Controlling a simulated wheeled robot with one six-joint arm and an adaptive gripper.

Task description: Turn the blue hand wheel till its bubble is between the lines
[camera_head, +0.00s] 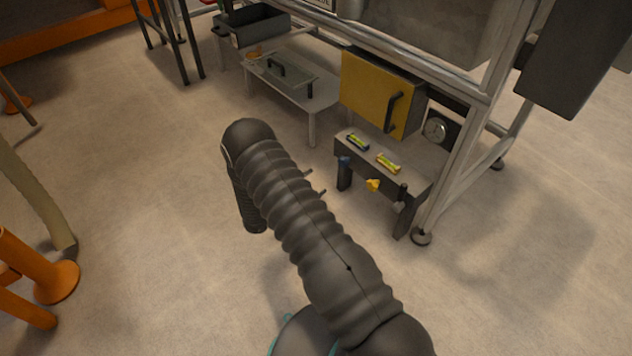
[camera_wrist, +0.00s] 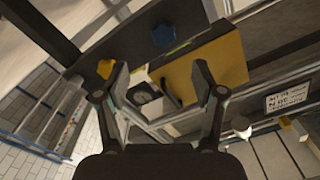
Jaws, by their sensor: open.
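The blue hand wheel (camera_head: 345,160) is on the front of a low dark bench (camera_head: 418,186) in the head view. It also shows in the wrist view (camera_wrist: 163,35), beyond my fingertips and apart from them. A blue-framed bubble vial (camera_head: 358,142) lies on the bench top near this wheel; its bubble is too small to place against the lines. A yellow hand wheel (camera_head: 373,184) sits to the right, with a yellow-framed vial (camera_head: 388,163) above it. My gripper (camera_wrist: 161,68) is open and empty, its fingers wide apart. In the head view my arm hides most of it.
A yellow cabinet door (camera_head: 370,92) with a dark handle is behind the bench, a round gauge (camera_head: 435,129) beside it. A metal frame post (camera_head: 455,170) stands at the bench's right end. A low table (camera_head: 300,92) is farther back.

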